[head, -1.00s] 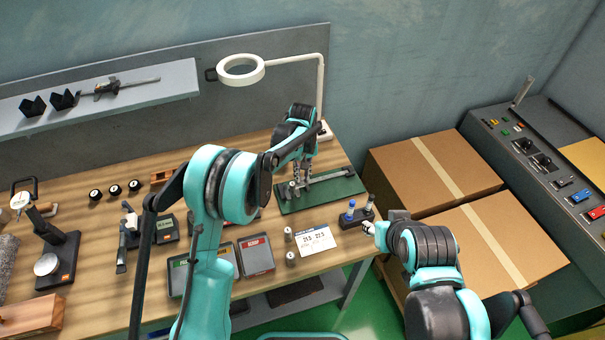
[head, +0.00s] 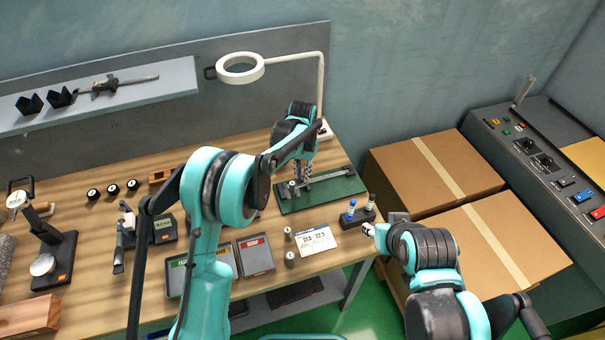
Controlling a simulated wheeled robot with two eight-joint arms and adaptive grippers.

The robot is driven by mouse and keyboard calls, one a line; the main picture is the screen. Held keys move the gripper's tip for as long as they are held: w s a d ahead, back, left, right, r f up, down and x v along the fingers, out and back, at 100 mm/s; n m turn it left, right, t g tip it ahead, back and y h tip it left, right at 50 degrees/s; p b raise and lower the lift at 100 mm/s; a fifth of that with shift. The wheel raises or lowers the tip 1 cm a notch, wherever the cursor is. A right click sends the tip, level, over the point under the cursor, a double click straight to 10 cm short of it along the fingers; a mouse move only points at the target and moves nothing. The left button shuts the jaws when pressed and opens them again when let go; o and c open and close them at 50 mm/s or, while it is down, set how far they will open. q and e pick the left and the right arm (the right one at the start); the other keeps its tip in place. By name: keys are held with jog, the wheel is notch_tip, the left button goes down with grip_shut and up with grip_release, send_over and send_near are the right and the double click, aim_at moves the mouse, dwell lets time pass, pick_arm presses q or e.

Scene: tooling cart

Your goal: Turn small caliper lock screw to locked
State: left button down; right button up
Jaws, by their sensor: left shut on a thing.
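The small caliper (head: 334,178) lies on a green mat (head: 326,197) near the back right of the bench, its beam pointing right. My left gripper (head: 302,182) reaches down from above at the caliper's left part. Its fingers are close together and shut on the caliper there. The lock screw is too small and too covered by the fingers to make out. My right gripper (head: 369,229) is near the bench's right front edge, apart from the caliper; its jaws are too small to read.
A dark block with blue-capped bottles (head: 356,214) stands right of a white card (head: 314,240). Trays (head: 255,256) lie in front. A ring lamp (head: 240,68) hangs behind. Another caliper (head: 124,82) rests on the wall shelf (head: 160,93). Cardboard boxes (head: 480,240) stand right.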

aim_at(302, 177)
pick_arm(q)
jog(key=m, duration=0.4)
jog(key=shift+m+b, duration=0.3)
jog(key=shift+m, duration=1.5)
jog(key=c, duration=1.5)
grip_release()
jog(key=shift+o, duration=0.2)
notch_tip(302, 177, up, 12)
